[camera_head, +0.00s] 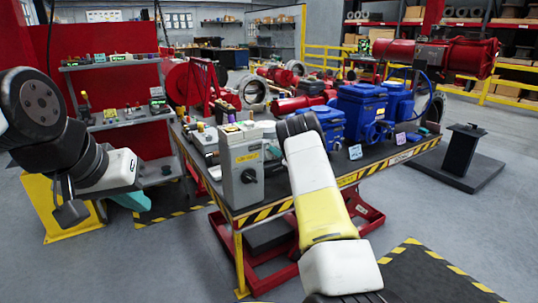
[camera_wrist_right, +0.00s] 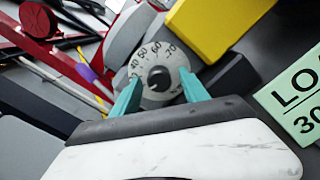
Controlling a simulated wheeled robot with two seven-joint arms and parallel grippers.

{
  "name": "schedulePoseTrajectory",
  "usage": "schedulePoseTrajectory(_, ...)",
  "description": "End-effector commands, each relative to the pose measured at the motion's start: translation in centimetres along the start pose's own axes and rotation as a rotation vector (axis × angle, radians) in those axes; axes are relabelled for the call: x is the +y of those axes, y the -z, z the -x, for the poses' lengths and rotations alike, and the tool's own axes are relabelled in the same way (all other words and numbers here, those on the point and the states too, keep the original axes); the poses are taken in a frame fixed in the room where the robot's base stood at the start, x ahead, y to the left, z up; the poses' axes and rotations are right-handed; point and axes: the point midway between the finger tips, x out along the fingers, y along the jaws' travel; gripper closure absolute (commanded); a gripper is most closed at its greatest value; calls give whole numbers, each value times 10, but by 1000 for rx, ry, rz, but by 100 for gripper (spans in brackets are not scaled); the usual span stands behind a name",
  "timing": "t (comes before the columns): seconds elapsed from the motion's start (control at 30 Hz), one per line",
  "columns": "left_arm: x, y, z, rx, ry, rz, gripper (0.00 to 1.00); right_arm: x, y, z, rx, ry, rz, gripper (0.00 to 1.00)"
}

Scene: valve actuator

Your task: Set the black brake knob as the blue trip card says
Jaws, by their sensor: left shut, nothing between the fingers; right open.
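In the right wrist view a black knob (camera_wrist_right: 159,79) sits at the centre of a round grey dial (camera_wrist_right: 178,58) with printed numbers, 40 to 70 among them. My right gripper (camera_wrist_right: 160,88) is open, its teal fingers on either side of the dial; I cannot tell if they touch it. In the head view my right arm hides that gripper. A small light-blue card (camera_head: 355,152) stands on the table's right part, its writing too small to read. A black knob (camera_head: 249,176) also shows on a grey box's front. My left gripper (camera_head: 133,200) is shut and empty, left of the table.
The striped-edge table (camera_head: 300,203) carries blue valve housings (camera_head: 361,108) and a pink card (camera_head: 400,139). In the wrist view a green card (camera_wrist_right: 300,100) reads "LO" and "30", partly cut off, and a yellow block (camera_wrist_right: 215,28) lies above the dial. A shelf (camera_head: 120,121) stands left.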

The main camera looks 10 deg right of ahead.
Motion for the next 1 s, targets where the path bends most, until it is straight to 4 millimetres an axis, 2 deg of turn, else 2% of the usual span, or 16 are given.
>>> schedulePoseTrajectory(0.23,0,0,0,0,0,0,100,0,0,-1,0,1,-1,47)
schedulePoseTrajectory(0.5,0,0,0,0,0,0,100,0,0,-1,-1,0,-1,100)
schedulePoseTrajectory(0.77,0,0,0,0,0,0,100,0,0,-1,-1,0,-16,100)
schedulePoseTrajectory(1.0,0,0,0,0,0,0,100,0,-1,-1,-3,0,-114,100)
